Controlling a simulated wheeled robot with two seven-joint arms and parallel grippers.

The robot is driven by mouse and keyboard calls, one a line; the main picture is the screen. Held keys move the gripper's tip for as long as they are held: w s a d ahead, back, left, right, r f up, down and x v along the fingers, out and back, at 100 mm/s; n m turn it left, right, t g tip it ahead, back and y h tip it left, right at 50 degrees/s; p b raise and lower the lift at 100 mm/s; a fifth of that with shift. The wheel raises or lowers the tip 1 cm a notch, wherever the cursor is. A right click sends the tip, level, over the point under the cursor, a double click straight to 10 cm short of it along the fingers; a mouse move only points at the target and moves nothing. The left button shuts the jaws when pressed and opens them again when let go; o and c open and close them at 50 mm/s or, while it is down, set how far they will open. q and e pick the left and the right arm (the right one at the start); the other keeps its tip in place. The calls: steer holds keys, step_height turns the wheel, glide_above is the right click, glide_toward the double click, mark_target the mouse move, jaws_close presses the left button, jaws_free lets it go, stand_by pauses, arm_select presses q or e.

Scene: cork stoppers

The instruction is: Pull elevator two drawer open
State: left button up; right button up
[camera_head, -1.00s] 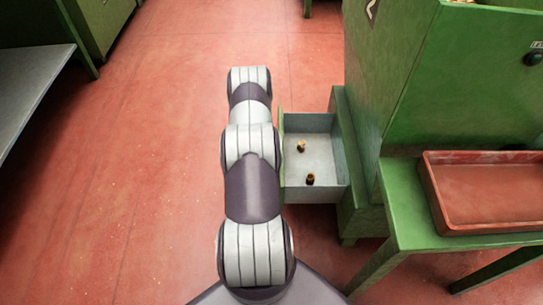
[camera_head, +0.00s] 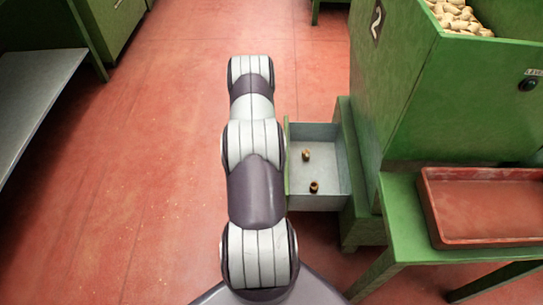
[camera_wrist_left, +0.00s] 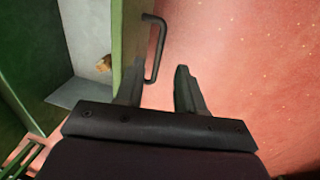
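The green elevator (camera_head: 440,90) with a "2" on its side stands at the right in the head view. Its drawer (camera_head: 328,203) sticks out to the left, pulled open, with two corks (camera_head: 306,155) (camera_head: 314,187) on its pale floor. In the left wrist view the drawer's green front (camera_wrist_left: 130,35) carries a dark bar handle (camera_wrist_left: 157,50). My left gripper (camera_wrist_left: 158,82) is open there, its fingers apart; the handle's near end appears between them, closer to the left finger. I cannot tell whether they touch. My arm hides the gripper in the head view. My right gripper is not in view.
A red tray (camera_head: 480,240) rests on a green table right of the drawer. Corks (camera_head: 460,15) fill the elevator's top. A grey-topped bench (camera_head: 35,95) stands at the left. The red floor (camera_head: 150,190) between is clear.

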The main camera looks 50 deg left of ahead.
arm_select(q)
steer(key=r, duration=0.2)
steer(key=r+p, duration=0.1)
steer(key=r, duration=0.1)
steer(key=shift+s+a+r, duration=0.1)
steer(key=shift+s+a, duration=0.15)
steer(key=shift+s, duration=0.05)
